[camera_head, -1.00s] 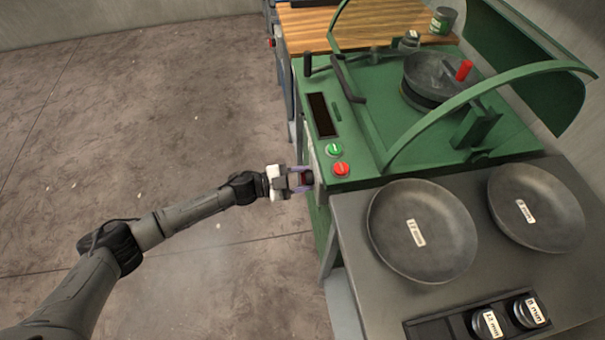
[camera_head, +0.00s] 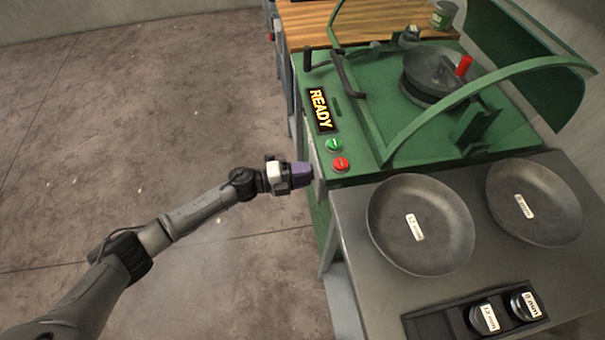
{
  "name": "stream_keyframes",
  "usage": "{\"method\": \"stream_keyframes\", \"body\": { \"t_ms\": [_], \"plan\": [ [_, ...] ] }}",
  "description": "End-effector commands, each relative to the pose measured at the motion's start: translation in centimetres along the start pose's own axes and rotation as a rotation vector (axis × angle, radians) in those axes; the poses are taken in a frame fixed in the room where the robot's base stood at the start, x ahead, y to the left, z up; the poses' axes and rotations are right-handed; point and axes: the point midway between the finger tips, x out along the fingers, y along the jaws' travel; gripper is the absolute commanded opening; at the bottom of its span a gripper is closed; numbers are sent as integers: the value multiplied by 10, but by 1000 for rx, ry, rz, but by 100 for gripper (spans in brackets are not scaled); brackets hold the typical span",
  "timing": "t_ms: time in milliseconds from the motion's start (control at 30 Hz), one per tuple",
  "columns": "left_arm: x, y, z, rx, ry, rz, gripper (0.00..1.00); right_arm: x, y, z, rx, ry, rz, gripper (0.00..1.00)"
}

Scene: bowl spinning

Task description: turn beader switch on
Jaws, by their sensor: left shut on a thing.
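The green beader machine (camera_head: 395,150) stands at the upper right. Its display (camera_head: 320,110) is lit and reads "READY". A green button (camera_head: 334,145) and a red button (camera_head: 341,164) sit on its top near the front left corner. My left gripper (camera_head: 301,174) is at the machine's left side, just below the red button. Its jaws are shut on the switch, which they and the machine's edge hide. My right gripper is not in view.
A grey table (camera_head: 345,215) in front of the machine holds a left bowl (camera_head: 440,240) and a right bowl (camera_head: 550,205), both labelled. A black holder (camera_head: 450,323) with round labelled pieces lies at its front. A wooden worktop (camera_head: 300,25) is behind. Open floor lies left.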

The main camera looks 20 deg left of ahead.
Motion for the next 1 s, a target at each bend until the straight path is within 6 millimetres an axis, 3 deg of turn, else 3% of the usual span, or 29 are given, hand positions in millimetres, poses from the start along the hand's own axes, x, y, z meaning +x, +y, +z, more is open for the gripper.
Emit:
{"method": "stream_keyframes", "body": {
  "t_ms": [333, 867, 900, 1000],
  "plan": [
    [0, 1, 0, 116, 0, 0, 22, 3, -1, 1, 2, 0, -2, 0],
    [0, 1, 0, 137, 0, 0, 22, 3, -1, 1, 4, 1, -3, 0],
    [0, 1, 0, 137, 0, 0, 47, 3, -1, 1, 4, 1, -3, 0],
    [0, 1, 0, 136, 0, 0, 57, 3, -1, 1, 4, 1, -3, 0]
  ]
}}
